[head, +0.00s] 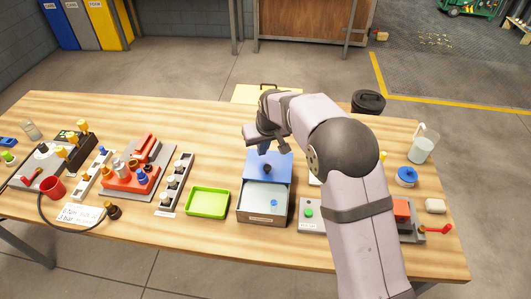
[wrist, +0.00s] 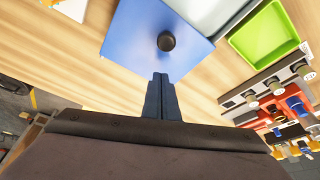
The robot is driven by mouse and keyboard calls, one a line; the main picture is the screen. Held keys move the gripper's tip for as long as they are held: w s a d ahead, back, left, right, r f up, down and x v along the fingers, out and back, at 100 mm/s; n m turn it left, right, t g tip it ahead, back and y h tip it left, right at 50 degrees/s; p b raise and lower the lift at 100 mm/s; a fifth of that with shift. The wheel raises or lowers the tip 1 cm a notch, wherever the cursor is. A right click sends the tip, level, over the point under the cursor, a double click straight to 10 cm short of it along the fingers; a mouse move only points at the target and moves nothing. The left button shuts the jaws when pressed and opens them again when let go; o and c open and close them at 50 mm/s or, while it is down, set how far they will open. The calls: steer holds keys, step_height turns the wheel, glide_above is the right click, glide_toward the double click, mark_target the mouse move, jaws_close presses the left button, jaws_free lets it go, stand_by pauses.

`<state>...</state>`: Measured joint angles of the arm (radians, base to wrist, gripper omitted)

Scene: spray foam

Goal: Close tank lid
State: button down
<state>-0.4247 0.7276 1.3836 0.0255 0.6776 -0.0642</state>
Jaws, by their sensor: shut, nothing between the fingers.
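The tank (head: 264,216) is a grey box at the middle of the table. Its inside is open to view and looks pale, with a small blue spot in it. The blue lid (head: 281,166) is at the tank's far side, leaving the near part uncovered. In the wrist view the lid (wrist: 135,35) shows a round black knob (wrist: 167,41). My gripper (head: 263,150) points down over the lid's far part. In the wrist view its fingers (wrist: 160,78) are together and empty, by the lid's edge beyond the knob. I cannot tell whether they touch the lid.
A green tray (head: 207,202) stands just left of the tank, and a socket strip (head: 174,184) beyond it. A control box (head: 312,214) with a green button is close on the right. A blue-capped jar (head: 406,177) and a clear jug (head: 423,147) stand farther right.

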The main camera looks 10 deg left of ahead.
mark_target(266, 157)
steer(key=shift+s+d+r+p, duration=0.1)
steer(key=shift+s+d+p, duration=0.3)
steer(key=shift+s, duration=0.45)
steer(key=shift+s+d+f, duration=0.25)
steer(key=shift+s+d, duration=0.1)
steer(key=shift+s, duration=0.2)
steer(key=s+b, duration=0.2)
steer(key=s, duration=1)
steer(key=shift+s+f, duration=0.15)
